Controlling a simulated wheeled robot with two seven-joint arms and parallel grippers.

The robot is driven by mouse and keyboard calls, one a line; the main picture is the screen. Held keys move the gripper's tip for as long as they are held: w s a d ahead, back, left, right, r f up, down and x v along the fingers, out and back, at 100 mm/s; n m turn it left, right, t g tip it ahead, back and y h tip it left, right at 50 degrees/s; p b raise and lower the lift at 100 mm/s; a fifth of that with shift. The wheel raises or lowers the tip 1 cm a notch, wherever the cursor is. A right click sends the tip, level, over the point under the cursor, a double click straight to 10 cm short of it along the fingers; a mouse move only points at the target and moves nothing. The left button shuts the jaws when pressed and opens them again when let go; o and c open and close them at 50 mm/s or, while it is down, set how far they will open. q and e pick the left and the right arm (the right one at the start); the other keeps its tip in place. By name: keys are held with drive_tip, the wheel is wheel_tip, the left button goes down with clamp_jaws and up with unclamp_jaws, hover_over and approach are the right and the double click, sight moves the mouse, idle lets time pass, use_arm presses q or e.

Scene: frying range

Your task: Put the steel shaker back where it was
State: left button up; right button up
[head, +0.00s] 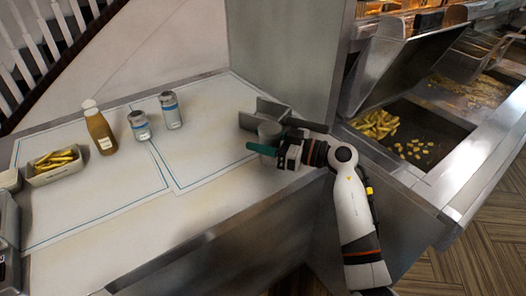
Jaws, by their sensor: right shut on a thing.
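The steel shaker (269,131) is a plain grey cylinder at the right end of the white counter. It stands about upright, partly hidden behind a green bar and my right gripper. My right gripper (281,152) reaches in from the right, low over the counter, and is shut on the shaker. I cannot tell whether the shaker's base touches the counter. Two more shakers with blue bands, one (139,126) and another (171,110), stand at the back of the counter. My left gripper is out of view.
A grey metal piece (262,115) sits just behind the steel shaker. A brown sauce bottle (99,131) and a tray of chips (54,179) are at the left. A fryer bay with chips (372,125) lies right. The counter's middle (190,165) is clear.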

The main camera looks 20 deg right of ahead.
wheel_tip(320, 180, down, 3)
drive_tip(key=shift+r, duration=0.1)
drive_tip(key=o, duration=1)
drive_tip(key=b+v, duration=0.1)
drive_tip(key=v, duration=1.1)
